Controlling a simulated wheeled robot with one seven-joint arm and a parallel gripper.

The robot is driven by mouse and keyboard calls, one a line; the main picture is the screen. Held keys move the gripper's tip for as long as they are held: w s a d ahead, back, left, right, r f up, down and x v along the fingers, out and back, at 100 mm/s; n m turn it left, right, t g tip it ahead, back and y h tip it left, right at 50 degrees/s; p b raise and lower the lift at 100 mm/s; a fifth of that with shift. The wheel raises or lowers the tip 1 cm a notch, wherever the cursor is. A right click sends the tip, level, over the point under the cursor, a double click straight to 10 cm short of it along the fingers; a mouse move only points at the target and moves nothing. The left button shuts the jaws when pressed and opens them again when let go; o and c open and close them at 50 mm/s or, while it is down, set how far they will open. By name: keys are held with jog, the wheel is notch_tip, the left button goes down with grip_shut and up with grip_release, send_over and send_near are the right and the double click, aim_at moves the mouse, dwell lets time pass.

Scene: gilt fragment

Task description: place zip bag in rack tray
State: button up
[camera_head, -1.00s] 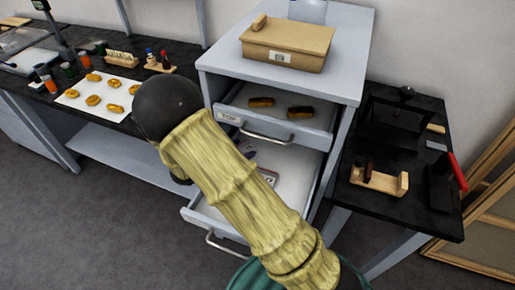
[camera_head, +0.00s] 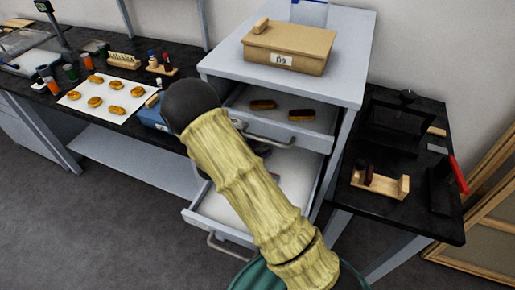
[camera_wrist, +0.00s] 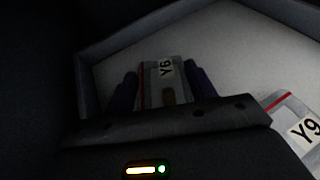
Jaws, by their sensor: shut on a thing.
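In the wrist view my gripper (camera_wrist: 163,90) is shut on a clear zip bag (camera_wrist: 164,72) labelled Y6, with a red strip along one edge and a small brownish piece inside. A second zip bag (camera_wrist: 300,125), labelled Y9, lies at the lower right, apart from the held bag. A pale tray floor (camera_wrist: 220,60) with grey walls shows behind them. In the head view the grey rack has an upper pulled-out tray (camera_head: 325,122) holding two dark-topped pieces, and a lower pulled-out tray (camera_head: 222,222). My arm crosses the lower tray and hides my gripper and the held bag there.
A tan lidded box (camera_head: 290,48) sits on the rack top. The left bench carries a white sheet (camera_head: 75,103) with several golden pieces, and jars. A black side table (camera_head: 405,215) with a wooden holder (camera_head: 380,184) stands right. Wooden frames lean at far right.

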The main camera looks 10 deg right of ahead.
jog(key=o, duration=1)
jog(key=shift+f, duration=0.15)
jog(key=shift+c, duration=0.2)
jog(key=shift+a, duration=0.1)
jog(key=v, duration=1.2)
jog(key=shift+s, duration=0.1)
